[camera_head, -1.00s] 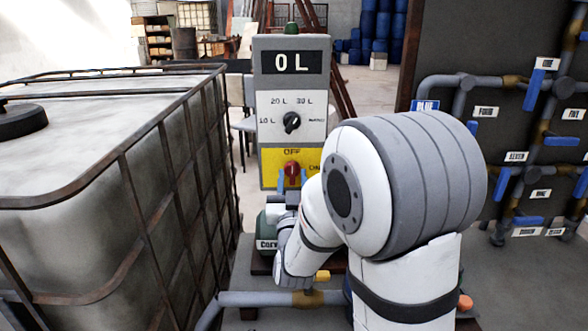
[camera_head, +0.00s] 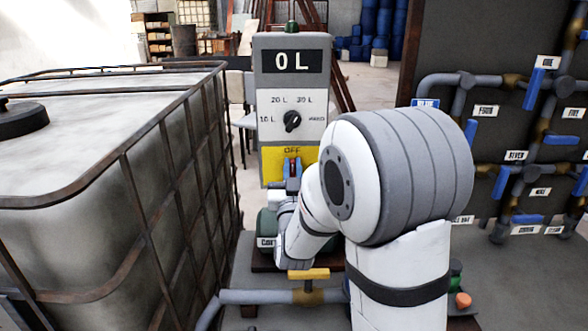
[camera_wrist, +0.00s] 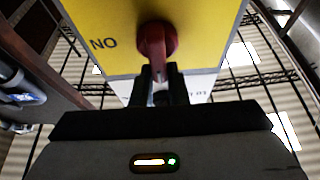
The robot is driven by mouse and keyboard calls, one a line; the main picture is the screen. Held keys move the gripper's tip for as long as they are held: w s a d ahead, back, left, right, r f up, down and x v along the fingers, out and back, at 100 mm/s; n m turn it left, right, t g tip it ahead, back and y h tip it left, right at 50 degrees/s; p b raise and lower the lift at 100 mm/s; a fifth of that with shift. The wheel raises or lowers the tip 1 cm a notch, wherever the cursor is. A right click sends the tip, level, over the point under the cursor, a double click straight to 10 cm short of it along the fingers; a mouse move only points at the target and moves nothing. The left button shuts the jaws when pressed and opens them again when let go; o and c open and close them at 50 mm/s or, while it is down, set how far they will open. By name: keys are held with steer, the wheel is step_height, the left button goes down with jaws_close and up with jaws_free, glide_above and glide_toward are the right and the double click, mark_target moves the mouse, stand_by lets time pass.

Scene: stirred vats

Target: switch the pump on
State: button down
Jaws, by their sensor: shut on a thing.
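The pump panel (camera_head: 262,120) is a grey box with a display reading "0 L", a white dial section and a yellow section. A red knob (camera_wrist: 152,42) sits on the yellow part, its handle upright in line with the OFF label above it in the head view. The wrist view shows the ON label (camera_wrist: 103,43) upside down beside the knob. My gripper (camera_wrist: 160,72) is shut on the red knob. In the head view my gripper (camera_head: 291,172) covers most of the knob, and the ON label is hidden.
A large caged tank (camera_head: 95,190) stands close on the left. A black dial (camera_head: 292,121) is on the panel above the knob. A grey pipe with a yellow-handled valve (camera_head: 308,274) runs below my arm. A board of pipes and blue valve handles (camera_head: 500,150) is on the right.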

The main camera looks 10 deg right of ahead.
steer(key=shift+f+m+b, duration=0.3)
steer(key=shift+m+b, duration=0.1)
steer(key=shift+b, duration=0.3)
steer(key=m+h+b, duration=0.1)
steer(key=m+b, duration=0.1)
steer(key=b, duration=0.1)
steer(key=m+h+b, duration=0.1)
steer(key=m+b, duration=0.1)
steer(key=shift+d+f+g+h, duration=0.2)
steer(key=shift+f+g+h, duration=0.1)
steer(key=shift+g, duration=0.1)
steer(key=m+g+h+b, duration=0.1)
steer(key=m+b, duration=0.2)
steer(key=m, duration=0.1)
steer(key=m+g+h+b, duration=0.1)
steer(key=m+b, duration=0.2)
steer(key=m, duration=0.1)
steer(key=d+m+g+h+b, duration=0.1)
steer(key=m+g+b, duration=0.1)
steer(key=m+b, duration=0.1)
steer(key=shift+s+f+m, duration=0.1)
steer(key=shift+f+m, duration=0.05)
steer(key=shift+m, duration=0.25)
steer(key=shift+d+f+m+g, duration=0.15)
steer(key=shift+m+g, duration=0.45)
steer(key=shift+m, duration=0.85)
steer(key=shift+a+f+m+g, duration=0.1)
steer(key=shift+m+g, duration=0.5)
steer(key=shift+m, duration=0.85)
